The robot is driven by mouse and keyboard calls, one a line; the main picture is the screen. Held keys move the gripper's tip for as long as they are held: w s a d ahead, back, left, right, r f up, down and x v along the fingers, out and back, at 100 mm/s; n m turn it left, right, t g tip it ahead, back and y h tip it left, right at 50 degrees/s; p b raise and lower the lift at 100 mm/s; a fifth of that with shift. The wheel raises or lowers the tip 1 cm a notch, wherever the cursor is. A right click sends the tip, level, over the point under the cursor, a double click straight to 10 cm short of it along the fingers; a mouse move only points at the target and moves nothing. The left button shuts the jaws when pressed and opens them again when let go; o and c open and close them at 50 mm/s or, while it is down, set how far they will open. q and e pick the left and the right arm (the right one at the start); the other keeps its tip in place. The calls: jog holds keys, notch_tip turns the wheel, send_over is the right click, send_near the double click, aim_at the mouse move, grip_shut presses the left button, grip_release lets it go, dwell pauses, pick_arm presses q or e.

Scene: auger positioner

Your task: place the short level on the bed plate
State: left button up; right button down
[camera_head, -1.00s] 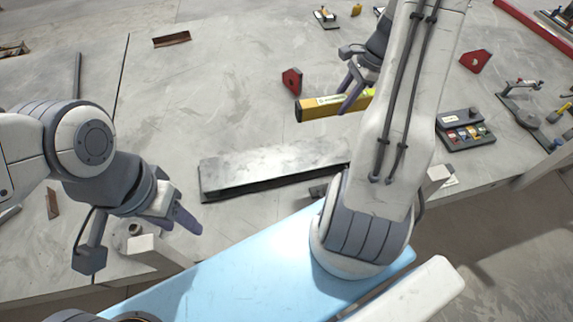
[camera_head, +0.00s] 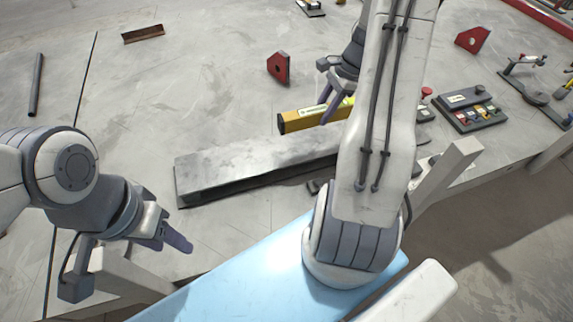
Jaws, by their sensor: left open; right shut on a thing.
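The short level (camera_head: 300,119) is a yellow bar with a dark end, partly hidden behind my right arm. My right gripper (camera_head: 328,104) is shut on it, just behind the far edge of the bed plate. The bed plate (camera_head: 250,158) is a long grey metal slab lying on the table, its right part hidden by my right arm. I cannot tell whether the level touches anything below it. My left gripper (camera_head: 180,240) is open and empty, in front of the plate's left end.
A red magnet square (camera_head: 279,68) stands behind the level, and another red one (camera_head: 472,39) lies at the upper right. A control box with coloured buttons (camera_head: 470,108) sits right of my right arm. A rusty angle piece (camera_head: 143,34) and a dark bar (camera_head: 36,85) lie at the left.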

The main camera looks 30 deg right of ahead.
jog(key=a+f, duration=0.2)
jog(key=a, duration=0.1)
jog(key=a+f+p, duration=0.1)
jog(key=a+f, duration=0.1)
jog(key=a, duration=0.2)
jog(key=a+f, duration=0.3)
jog(key=a, duration=0.1)
jog(key=shift+w+a, duration=0.15)
jog(key=shift+w, duration=0.2)
jog(key=shift+f, duration=1.95)
jog(key=shift+f+b, duration=0.35)
jog(key=shift+f, duration=0.15)
jog(key=shift+c, duration=2.2)
grip_release()
jog(key=shift+r, duration=0.1)
